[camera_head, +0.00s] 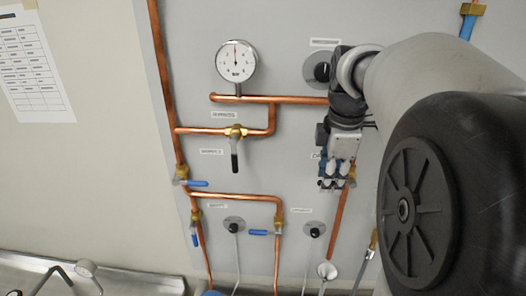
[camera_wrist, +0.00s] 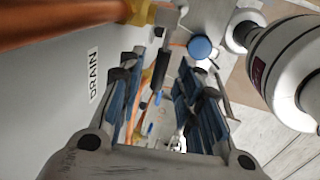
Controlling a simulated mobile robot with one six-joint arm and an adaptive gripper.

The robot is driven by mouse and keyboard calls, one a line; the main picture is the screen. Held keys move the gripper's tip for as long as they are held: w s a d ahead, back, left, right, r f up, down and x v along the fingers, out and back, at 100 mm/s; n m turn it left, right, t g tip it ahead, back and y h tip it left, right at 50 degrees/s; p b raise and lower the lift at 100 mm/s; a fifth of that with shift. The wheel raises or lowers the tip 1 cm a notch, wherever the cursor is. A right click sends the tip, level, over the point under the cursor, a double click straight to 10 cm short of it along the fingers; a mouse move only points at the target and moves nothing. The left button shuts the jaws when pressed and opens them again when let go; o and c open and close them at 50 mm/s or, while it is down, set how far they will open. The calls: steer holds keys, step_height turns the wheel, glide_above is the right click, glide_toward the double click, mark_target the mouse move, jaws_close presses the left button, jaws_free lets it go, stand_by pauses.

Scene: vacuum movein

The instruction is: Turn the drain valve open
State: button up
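The drain valve shows its brass body (camera_head: 351,173) on the copper pipe at the right of the panel, mostly hidden behind my gripper in the head view. In the wrist view the brass (camera_wrist: 141,12) is at the top, with a dark lever handle (camera_wrist: 161,68) below it. A DRAIN label (camera_wrist: 94,75) is on the panel to the left. My gripper (camera_head: 333,184) is at this valve, pointing down in the head view. In the wrist view my gripper (camera_wrist: 160,88) is open, its blue-padded fingers apart on either side of the handle. I cannot tell whether either touches it.
A round gauge (camera_head: 236,62) and a black-handled valve (camera_head: 235,150) are left of my gripper. Blue-handled valves (camera_head: 191,182) sit lower left. A thick copper pipe (camera_wrist: 55,20) runs close by at the wrist view's upper left.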

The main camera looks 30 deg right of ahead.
jaws_close()
stand_by(0.4)
stand_by(0.4)
